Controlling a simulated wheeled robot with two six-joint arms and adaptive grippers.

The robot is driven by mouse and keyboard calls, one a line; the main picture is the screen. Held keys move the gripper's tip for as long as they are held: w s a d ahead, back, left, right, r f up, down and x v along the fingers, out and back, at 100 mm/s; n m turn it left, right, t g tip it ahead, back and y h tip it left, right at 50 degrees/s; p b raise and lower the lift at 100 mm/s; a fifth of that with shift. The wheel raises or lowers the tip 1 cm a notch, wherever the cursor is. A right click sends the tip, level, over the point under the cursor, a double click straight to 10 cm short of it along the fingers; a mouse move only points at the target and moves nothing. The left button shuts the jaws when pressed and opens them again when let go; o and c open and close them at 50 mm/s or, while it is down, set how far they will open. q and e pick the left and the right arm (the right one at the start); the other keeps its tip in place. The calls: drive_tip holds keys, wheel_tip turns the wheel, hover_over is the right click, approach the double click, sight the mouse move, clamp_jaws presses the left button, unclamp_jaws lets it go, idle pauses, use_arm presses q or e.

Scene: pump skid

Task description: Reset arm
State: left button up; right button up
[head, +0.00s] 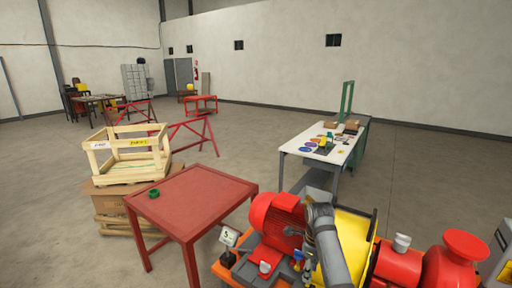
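My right arm rises from the bottom edge in front of the pump skid, and its gripper (294,231) is small and dark beside the red motor. Its fingers are too small to tell whether they are open or shut. My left gripper is not in view. The pump skid stands at the bottom right, with a red ribbed motor (277,222), a yellow guard (352,243) and a red pump body (398,266). My arm hides part of the guard and the motor's right end.
A red table (190,199) with a green ring (154,193) stands left of the skid. Behind it, a wooden crate (127,170) sits on cardboard boxes. A white-topped workbench (318,146) with small parts stands behind the skid. The floor between them is clear.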

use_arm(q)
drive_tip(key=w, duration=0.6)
use_arm(e)
drive_tip(key=s+d+f+n, duration=0.4)
drive_tip(key=s+f+n, duration=0.2)
drive_tip(key=f+n, duration=0.15)
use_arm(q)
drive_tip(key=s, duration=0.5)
use_arm(e)
drive_tip(key=s+d+r+n+t+h, duration=0.1)
drive_tip(key=s+d+n+t, duration=0.2)
drive_tip(key=s+n, duration=1.65)
drive_tip(key=s+d+f+m+b, duration=0.2)
drive_tip(key=f+b, duration=0.5)
drive_tip(key=f, duration=2.4)
use_arm(q)
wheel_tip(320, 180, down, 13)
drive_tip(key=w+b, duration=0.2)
drive_tip(key=b, duration=0.4)
use_arm(e)
drive_tip(key=s+d+f+g, duration=0.1)
drive_tip(key=s+f+g, duration=0.1)
drive_tip(key=s+f, duration=1.8)
wheel_tip(320, 180, down, 4)
drive_tip(key=shift+s+d+f, duration=0.1)
drive_tip(key=shift+s+d, duration=0.05)
drive_tip(key=shift+d, duration=0.15)
